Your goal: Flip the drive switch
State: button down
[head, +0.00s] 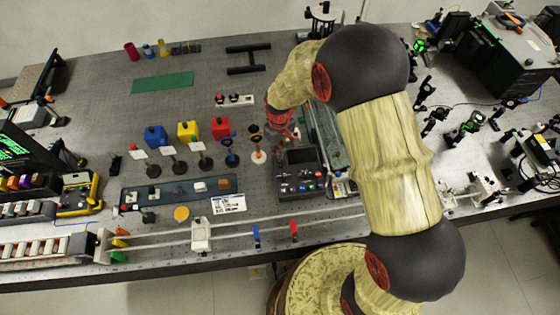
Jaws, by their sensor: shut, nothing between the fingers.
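A dark control console (300,172) with a screen and several small knobs and buttons stands near the front edge of the bench, right of the middle. The drive switch cannot be singled out at this size. My gripper (282,136) points down over the bench just behind and left of the console's screen. It looks apart from the console's controls. It is small and dark in the picture, shut, with nothing seen in it.
Red, yellow and blue blocks (188,130) and several dark stands (204,162) are left of my gripper. A rail with a white carriage (201,233) runs along the front edge. My arm hides part of the bench right of the console. A green mat (162,83) lies behind.

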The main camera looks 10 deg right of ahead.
jog(key=shift+r+p, duration=1.05)
jog(key=shift+r, duration=1.05)
jog(key=s, duration=0.2)
jog(key=s+f+m+g, duration=0.1)
jog(key=shift+s+d, duration=0.3)
jog(key=shift+d, duration=0.05)
jog(key=s+d+r+m+t+b, duration=0.2)
jog(key=s+d+r+b, duration=0.3)
jog(key=s+r+b, duration=0.3)
jog(key=s+d+r+m+t+b, duration=0.3)
jog(key=s+d+r+t+b, duration=0.1)
jog(key=s+r+b, duration=0.3)
jog(key=s+d+r, duration=0.1)
jog(key=s+r, duration=0.1)
jog(key=s, duration=0.2)
jog(key=shift+s+t+b, duration=0.3)
jog(key=shift+s+b, duration=0.05)
